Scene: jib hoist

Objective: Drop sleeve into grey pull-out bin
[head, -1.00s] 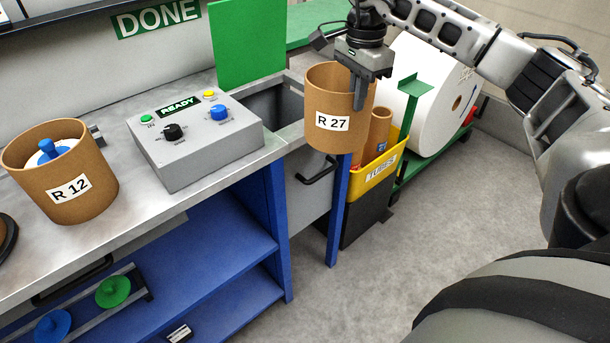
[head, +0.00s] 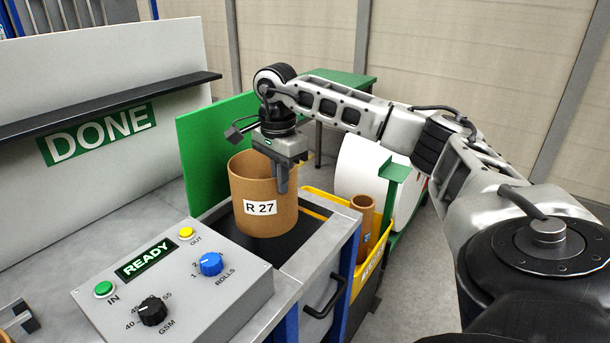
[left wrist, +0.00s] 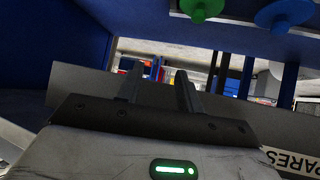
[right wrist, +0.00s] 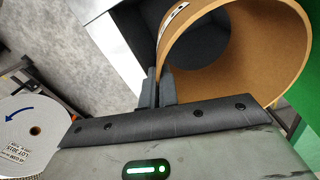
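The brown cardboard sleeve (head: 262,212) marked R 27 hangs upright from my right gripper (head: 282,178). That gripper is shut on its wall; the right wrist view shows the fingers (right wrist: 159,88) at the rim of the sleeve (right wrist: 255,80). The grey pull-out bin (head: 322,262) stands open at the end of the bench, and the sleeve appears over its dark opening, hiding part of it. The height of the sleeve above the bin is hard to tell. My left gripper (left wrist: 158,88) is open and empty, near the blue shelving in the left wrist view.
A green panel (head: 205,140) stands upright just left of the sleeve. The grey control box (head: 170,285) sits on the bench in front. A yellow bin (head: 325,200) with a brown tube (head: 362,215) and a large white roll (head: 358,165) are on the right.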

